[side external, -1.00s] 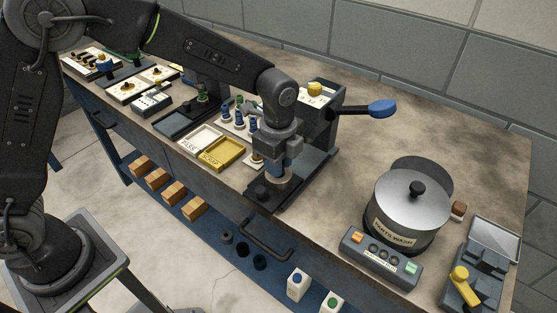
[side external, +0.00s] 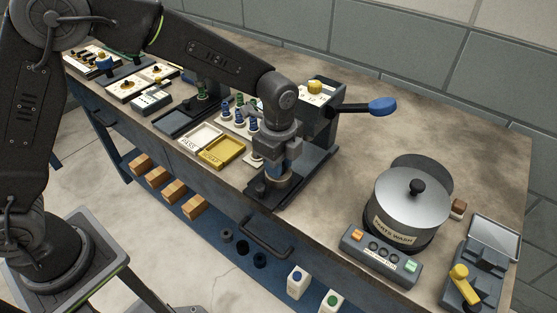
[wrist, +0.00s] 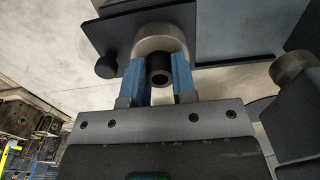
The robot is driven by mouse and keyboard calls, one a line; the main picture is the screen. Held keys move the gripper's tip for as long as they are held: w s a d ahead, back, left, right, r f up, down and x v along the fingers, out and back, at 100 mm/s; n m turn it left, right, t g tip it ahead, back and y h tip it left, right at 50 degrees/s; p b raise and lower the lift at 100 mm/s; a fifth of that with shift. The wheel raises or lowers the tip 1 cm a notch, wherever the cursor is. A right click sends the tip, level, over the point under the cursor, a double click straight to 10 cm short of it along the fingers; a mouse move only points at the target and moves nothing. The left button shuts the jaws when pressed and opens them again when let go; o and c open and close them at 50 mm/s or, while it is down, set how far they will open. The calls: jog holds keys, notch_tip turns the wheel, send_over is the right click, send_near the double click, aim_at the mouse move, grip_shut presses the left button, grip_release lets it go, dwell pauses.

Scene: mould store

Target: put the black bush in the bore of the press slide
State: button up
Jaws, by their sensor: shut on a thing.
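The black bush (wrist: 170,75) is a short tube with an open hole, between the blue fingers of my gripper (wrist: 160,72) in the wrist view. My gripper is shut on its sides. Beyond it is the pale metal round holder (wrist: 160,36) on the dark press slide (wrist: 213,22), with the bush's far end overlapping it. I cannot tell whether the bush is inside the bore, which is hidden. In the side view my gripper (side external: 287,165) points down just over the holder on the slide (side external: 297,197), and the bush is hidden there.
The press (side external: 318,122) with its blue lever (side external: 382,106) stands behind my gripper. A yellow scrap tray (side external: 224,151), a white pass tray (side external: 200,138) and blue and green topped pieces are to the left. A parts wash pot (side external: 410,205) stands right, with clear bench between.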

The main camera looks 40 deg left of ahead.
jog(key=o, duration=1)
jog(key=shift+o, duration=0.2)
jog(key=o, duration=0.3)
jog(key=shift+r, duration=3.7)
